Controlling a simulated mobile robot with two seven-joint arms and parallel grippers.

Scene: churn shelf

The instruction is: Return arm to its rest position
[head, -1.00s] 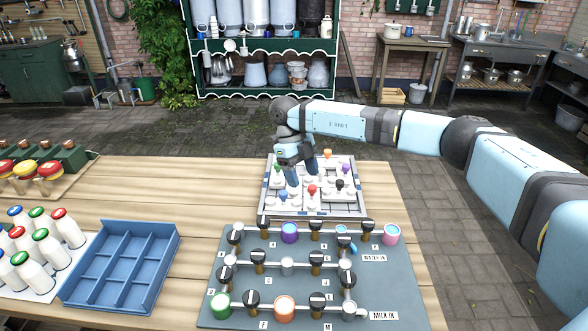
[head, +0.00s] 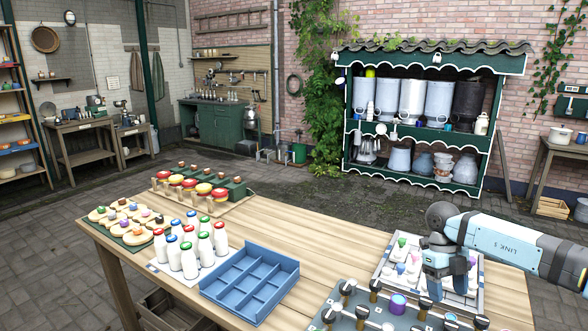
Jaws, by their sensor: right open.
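My right arm comes in from the right edge in the head view. Its gripper (head: 446,284) points down over the white pegged board (head: 388,246) at the right of the table (head: 300,229). The jaws are open, and no object shows between them. Several small coloured pieces stand on the board beside the gripper. The gripper and arm hide part of the board, and I cannot tell whether the fingertips touch it. My left gripper is not in the picture.
A grey valve panel (head: 345,318) with black handles lies in front of the board. A blue divided tray (head: 285,290), several milk bottles (head: 205,250) and a rack of red and yellow tops (head: 203,188) stand to the left. A green shelf (head: 400,178) stands behind.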

